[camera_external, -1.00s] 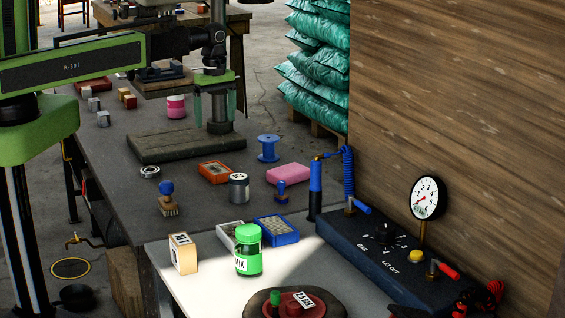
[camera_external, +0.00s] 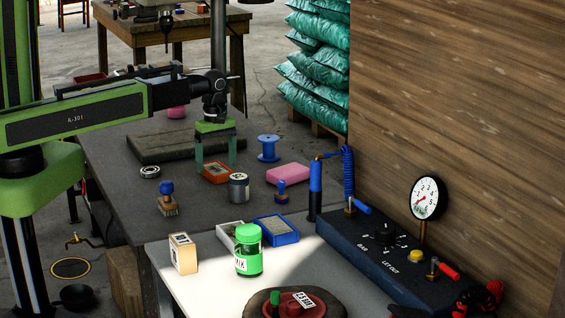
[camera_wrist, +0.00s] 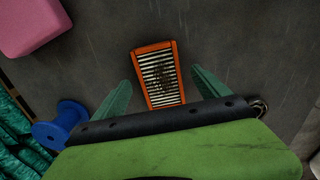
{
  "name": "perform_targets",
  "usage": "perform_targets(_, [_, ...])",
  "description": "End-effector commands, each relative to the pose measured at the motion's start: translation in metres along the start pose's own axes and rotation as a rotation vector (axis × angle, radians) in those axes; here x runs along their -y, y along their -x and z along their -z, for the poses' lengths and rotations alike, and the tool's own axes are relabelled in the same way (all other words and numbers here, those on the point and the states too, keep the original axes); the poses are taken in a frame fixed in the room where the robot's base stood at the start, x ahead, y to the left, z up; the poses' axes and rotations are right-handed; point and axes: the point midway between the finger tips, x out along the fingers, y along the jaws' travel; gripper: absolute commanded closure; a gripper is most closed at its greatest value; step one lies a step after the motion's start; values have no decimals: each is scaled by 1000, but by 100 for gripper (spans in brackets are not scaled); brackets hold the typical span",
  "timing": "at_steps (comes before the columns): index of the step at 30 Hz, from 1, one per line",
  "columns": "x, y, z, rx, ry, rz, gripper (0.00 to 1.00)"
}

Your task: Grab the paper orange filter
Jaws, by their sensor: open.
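The orange filter (camera_external: 215,172) lies flat on the dark bench, an orange-framed rectangle with a pleated face. The wrist view shows the filter (camera_wrist: 160,75) with white pleats and dark smudges. My gripper (camera_external: 215,165) is open above it, its two green fingers apart. In the wrist view my gripper (camera_wrist: 160,88) has one finger on each side of the filter's near part, with gaps on both sides. The filter's far end reaches beyond the fingertips. In the external view my fingers partly overlap it, and their exact height above the bench is hard to tell.
A metal canister (camera_external: 238,187) stands close beside the filter at the front right. A dark flat base (camera_external: 160,146) lies behind.

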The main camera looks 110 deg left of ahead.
Motion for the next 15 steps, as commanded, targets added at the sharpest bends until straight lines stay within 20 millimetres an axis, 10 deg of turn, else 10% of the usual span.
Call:
perform_targets(10, [0,-21,0,1,-1,-1,15])
perform_targets(15, [0,-21,0,1,-1,-1,37])
